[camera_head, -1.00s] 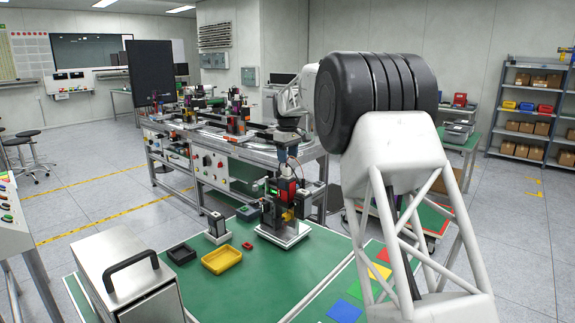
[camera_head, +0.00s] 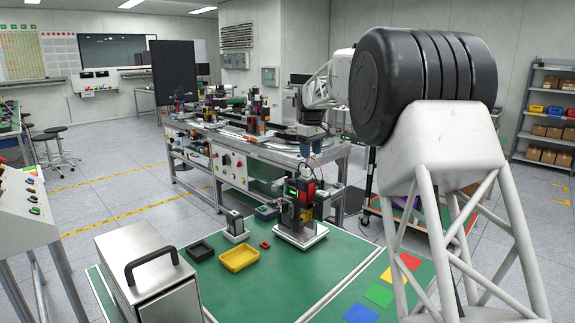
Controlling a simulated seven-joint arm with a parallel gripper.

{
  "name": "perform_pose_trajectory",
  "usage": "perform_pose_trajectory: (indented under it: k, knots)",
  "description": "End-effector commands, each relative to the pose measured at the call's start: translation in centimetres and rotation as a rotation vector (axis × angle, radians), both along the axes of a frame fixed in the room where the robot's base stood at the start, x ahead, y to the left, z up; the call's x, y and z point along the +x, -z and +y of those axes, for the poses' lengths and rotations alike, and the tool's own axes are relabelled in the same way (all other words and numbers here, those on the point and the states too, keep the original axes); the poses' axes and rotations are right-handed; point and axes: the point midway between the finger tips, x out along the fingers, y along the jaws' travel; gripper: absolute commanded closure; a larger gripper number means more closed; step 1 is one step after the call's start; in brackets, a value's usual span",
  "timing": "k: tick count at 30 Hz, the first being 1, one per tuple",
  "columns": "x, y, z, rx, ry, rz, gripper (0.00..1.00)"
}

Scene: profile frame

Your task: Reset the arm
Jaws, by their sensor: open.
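My arm stands at the right on a white lattice link with a large black ribbed joint. Its far end reaches back behind that joint and points down. My gripper (camera_head: 311,155) hangs there, small in the picture, just above the top of a black and red device (camera_head: 302,196) as seen from here. The gripper is open; I see nothing held in it. Whether it touches the device I cannot tell. The device stands on a white base plate on the green table (camera_head: 285,272).
A yellow tray (camera_head: 239,259), a black tray (camera_head: 200,251) and a small red block (camera_head: 265,245) lie left of the device. A metal case (camera_head: 146,272) stands at front left. Coloured squares (camera_head: 379,295) lie near my arm. A long workbench (camera_head: 240,165) stands behind.

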Motion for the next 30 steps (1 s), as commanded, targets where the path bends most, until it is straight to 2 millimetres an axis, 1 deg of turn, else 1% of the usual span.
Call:
perform_pose_trajectory:
  k: [1, 5, 6, 11, 15, 22, 30]
  knots:
    - [-1.1, -0.6, -0.3, 0.0, 0.011, -0.004, 0.5]
    - [-4.1, -1.8, -1.0, 0.001, 0.049, -0.016, 0.5]
    - [-5.1, -2.1, -1.3, 0.002, 0.062, -0.019, 0.5]
    - [-9.0, -3.3, -2.1, 0.004, 0.11, -0.034, 0.5]
    - [-12.6, -4.1, -2.9, 0.007, 0.152, -0.045, 0.5]
    - [-18.6, -4.8, -4.1, 0.011, 0.222, -0.065, 0.5]
    - [-25.8, -5.0, -5.3, 0.018, 0.303, -0.088, 0.5]
